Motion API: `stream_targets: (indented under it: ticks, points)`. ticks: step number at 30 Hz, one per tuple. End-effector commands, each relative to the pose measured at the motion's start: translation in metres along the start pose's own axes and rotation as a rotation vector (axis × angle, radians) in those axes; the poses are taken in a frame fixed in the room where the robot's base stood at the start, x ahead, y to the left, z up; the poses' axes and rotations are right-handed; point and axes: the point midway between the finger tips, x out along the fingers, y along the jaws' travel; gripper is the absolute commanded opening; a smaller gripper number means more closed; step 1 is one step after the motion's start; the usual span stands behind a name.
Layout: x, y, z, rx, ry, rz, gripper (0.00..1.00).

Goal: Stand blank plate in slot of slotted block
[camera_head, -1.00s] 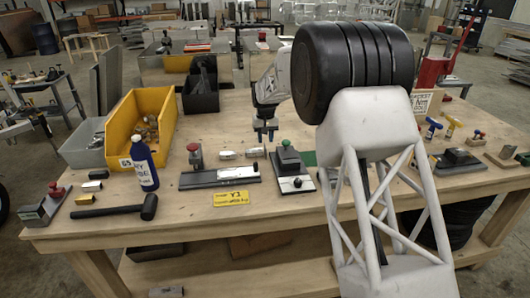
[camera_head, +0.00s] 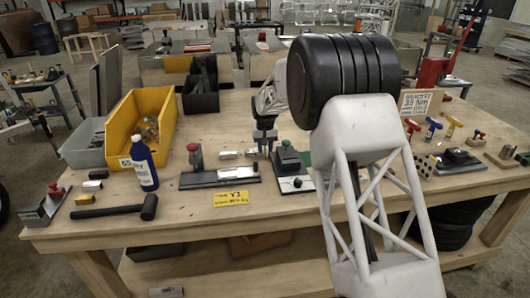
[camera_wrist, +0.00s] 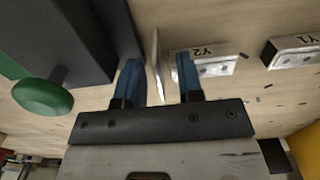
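A thin pale plate (camera_wrist: 156,65), probably the blank plate, shows nearly edge-on in the wrist view. My gripper (camera_wrist: 158,80) is open, with one blue finger on each side of the plate and visible gaps between. In the head view my gripper (camera_head: 265,148) points down just above the table, left of the green-knobbed fixture (camera_head: 288,158); the plate cannot be made out there. Two small metal blocks lie to its side, marked Y2 (camera_wrist: 204,63) and Y1 (camera_wrist: 292,50) in the wrist view. I cannot tell which object is the slotted block.
The green-knobbed fixture (camera_wrist: 50,40) stands close beside the left finger in the wrist view. A red-knobbed fixture (camera_head: 220,177), yellow Y3 card (camera_head: 231,198), hammer (camera_head: 115,210), blue bottle (camera_head: 143,165) and yellow bin (camera_head: 128,125) are farther left. A holed block (camera_head: 425,165) is at right.

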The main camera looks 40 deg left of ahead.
Motion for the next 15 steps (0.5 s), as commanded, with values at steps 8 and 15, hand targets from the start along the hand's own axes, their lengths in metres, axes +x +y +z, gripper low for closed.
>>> stream_targets:
  ticks: [8, 15]
  points:
    - [-0.0001, 0.0000, 0.0000, 0.000, 0.000, 0.000, 0.10]
    - [-0.0001, 0.0000, 0.0000, 0.000, 0.000, 0.000, 0.00]
